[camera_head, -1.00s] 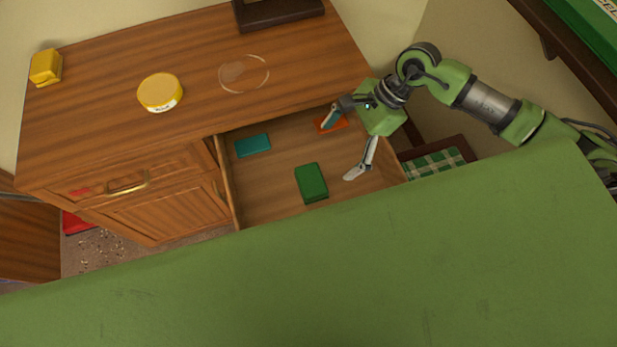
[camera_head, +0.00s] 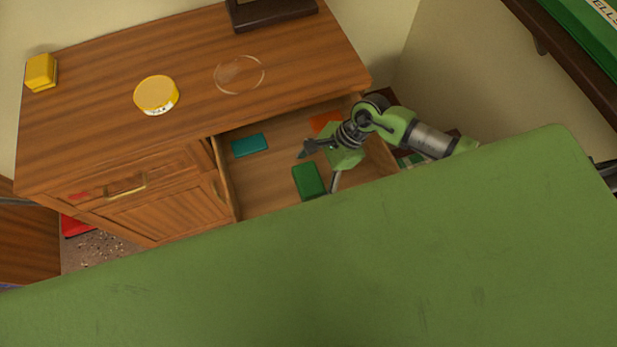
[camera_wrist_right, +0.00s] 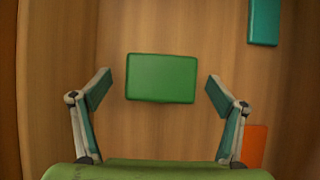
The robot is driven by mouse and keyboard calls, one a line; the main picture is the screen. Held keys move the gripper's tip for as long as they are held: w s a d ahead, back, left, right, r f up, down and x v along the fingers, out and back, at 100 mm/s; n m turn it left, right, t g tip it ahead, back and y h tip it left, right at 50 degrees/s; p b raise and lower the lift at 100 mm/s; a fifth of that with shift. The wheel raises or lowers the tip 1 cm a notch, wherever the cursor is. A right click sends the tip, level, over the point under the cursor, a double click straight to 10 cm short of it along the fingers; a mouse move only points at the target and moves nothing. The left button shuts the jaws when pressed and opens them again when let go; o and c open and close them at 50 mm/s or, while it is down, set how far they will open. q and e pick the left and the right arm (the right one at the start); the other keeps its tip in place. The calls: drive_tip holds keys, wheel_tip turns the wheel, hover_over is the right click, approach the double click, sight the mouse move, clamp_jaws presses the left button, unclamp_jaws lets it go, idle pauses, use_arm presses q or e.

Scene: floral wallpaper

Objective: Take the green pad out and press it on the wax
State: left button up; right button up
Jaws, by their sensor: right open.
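The green pad (camera_head: 309,180) lies flat in the open drawer (camera_head: 270,185). In the right wrist view the green pad (camera_wrist_right: 162,78) lies just ahead of and between the fingertips, not touching them. My right gripper (camera_head: 318,170) is open and empty at the drawer, beside the pad; in the wrist view its fingers (camera_wrist_right: 158,88) stand wide apart. The wax is perhaps the round yellow tin (camera_head: 156,94) on the cabinet top or the faint clear round patch (camera_head: 239,74) to its right; I cannot tell which. My left gripper is not in view.
A teal pad (camera_head: 250,145) and an orange pad (camera_head: 324,121) also lie in the drawer. A yellow block (camera_head: 41,72) stands at the cabinet's far left. A dark base (camera_head: 270,12) stands at its back. The cabinet top between them is mostly clear.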

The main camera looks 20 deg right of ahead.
sight(308, 178)
drive_tip(key=shift+x, duration=0.9)
drive_tip(key=c, duration=1.2)
drive_tip(key=shift+c, duration=0.3)
drive_tip(key=shift+w, duration=0.1)
wheel_tip(308, 178, up, 10)
drive_tip(key=shift+r+b, duration=0.1)
drive_tip(key=shift+b, duration=0.3)
drive_tip(key=o, duration=0.6)
drive_tip(key=c, duration=0.4)
